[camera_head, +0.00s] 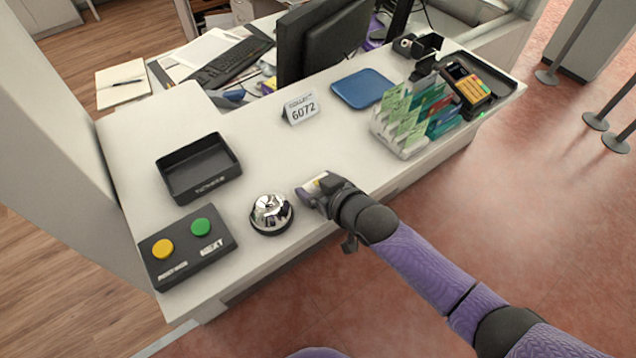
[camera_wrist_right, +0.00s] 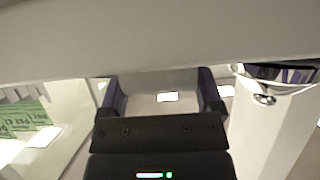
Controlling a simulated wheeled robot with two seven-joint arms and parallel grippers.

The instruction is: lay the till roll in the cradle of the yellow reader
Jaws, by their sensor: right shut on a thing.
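My right gripper (camera_head: 313,190) is low over the front edge of the counter, just right of the bell. Its purple fingers also show in the right wrist view (camera_wrist_right: 162,92), spread apart on a pale thing, which I take for the till roll (camera_wrist_right: 165,80); it is mostly hidden in the head view. The yellow reader (camera_head: 474,92) is in a dark tray at the far right end of the counter, well away from the gripper. Its cradle is too small to make out clearly. My left gripper is not in view.
A chrome bell (camera_head: 271,214) stands close left of the gripper. A leaflet rack (camera_head: 405,150) stands between the gripper and the reader. A blue tray (camera_head: 362,88), a number sign (camera_head: 301,108), an empty black tray (camera_head: 198,168) and a button box (camera_head: 187,247) are also here. The counter middle is clear.

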